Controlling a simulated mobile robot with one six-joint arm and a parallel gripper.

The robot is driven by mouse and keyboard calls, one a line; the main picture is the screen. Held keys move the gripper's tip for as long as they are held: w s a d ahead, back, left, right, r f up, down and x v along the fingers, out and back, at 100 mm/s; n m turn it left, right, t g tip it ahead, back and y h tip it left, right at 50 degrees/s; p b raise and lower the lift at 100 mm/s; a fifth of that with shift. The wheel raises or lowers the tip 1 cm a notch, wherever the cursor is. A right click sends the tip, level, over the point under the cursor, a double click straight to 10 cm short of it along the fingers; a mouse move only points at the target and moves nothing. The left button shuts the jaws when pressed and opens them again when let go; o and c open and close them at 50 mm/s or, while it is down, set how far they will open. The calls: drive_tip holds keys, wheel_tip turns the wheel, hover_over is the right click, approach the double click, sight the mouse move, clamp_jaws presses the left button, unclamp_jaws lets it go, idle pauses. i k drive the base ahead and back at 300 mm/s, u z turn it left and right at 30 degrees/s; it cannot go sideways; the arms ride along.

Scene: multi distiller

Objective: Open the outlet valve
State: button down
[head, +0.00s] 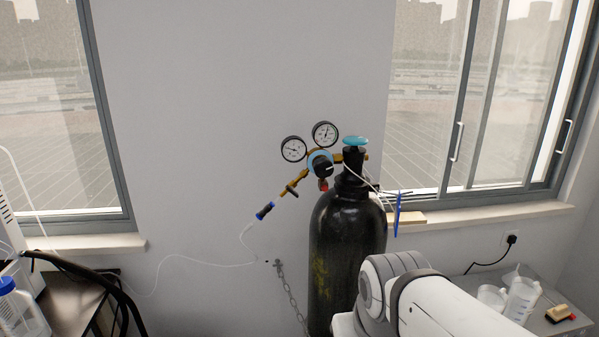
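A tall black gas cylinder (345,245) stands upright against the wall, with a teal handwheel (355,141) on top. A brass regulator with two round gauges, the left gauge (293,149) and the right gauge (326,134), is attached at its neck. A black knob (322,167) with a light blue ring sits below the gauges. A brass outlet line runs down-left, with a small dark valve handle (292,190) on it and a blue-and-black hose fitting (265,211) at its end. Whether the valve is open or shut is too small to tell. My gripper is out of view.
My white arm shows at the bottom right, overlapping the cylinder's lower right side. A chain (290,295) hangs left of the cylinder. A thin hose (190,259) runs left along the wall. A grey table (540,320) with clear plastic vessels (521,299) stands right.

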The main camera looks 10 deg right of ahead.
sight(290, 189)
drive_tip(key=z, duration=0.1)
drive_tip(key=k, duration=0.5)
drive_tip(key=u, duration=1)
drive_tip(key=k, duration=1.3)
drive_tip(key=z, duration=1.25)
drive_tip(key=i, duration=1)
drive_tip(key=z, duration=0.1)
